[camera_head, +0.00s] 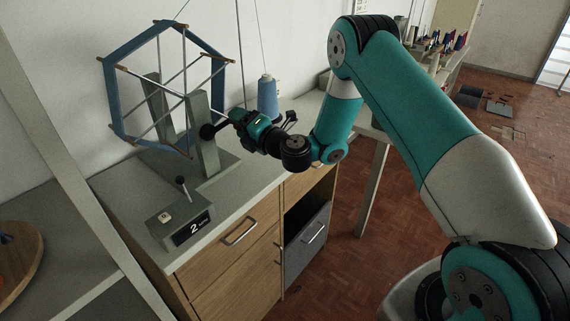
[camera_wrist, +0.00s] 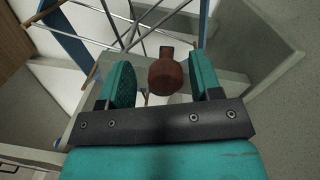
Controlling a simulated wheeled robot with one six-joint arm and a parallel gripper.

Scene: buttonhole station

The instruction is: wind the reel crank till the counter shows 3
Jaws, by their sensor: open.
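The reel (camera_head: 112,95) is a blue six-sided frame with metal spokes on a grey stand (camera_head: 205,140), at the left of the head view. A grey counter box (camera_head: 182,216) in front of it shows 2. My gripper (camera_head: 232,119) is at the right side of the reel stand. In the wrist view a red-brown crank knob (camera_wrist: 170,74) lies between the two teal fingers of my open gripper (camera_wrist: 161,64), with a gap showing on each side. The crank arm is mostly hidden by my gripper in the head view.
A blue thread cone (camera_head: 268,97) stands on the worktop behind my gripper. A small lever (camera_head: 182,184) sticks up from the counter box. The cabinet below has a partly open grey drawer (camera_head: 305,245). Open floor lies to the right.

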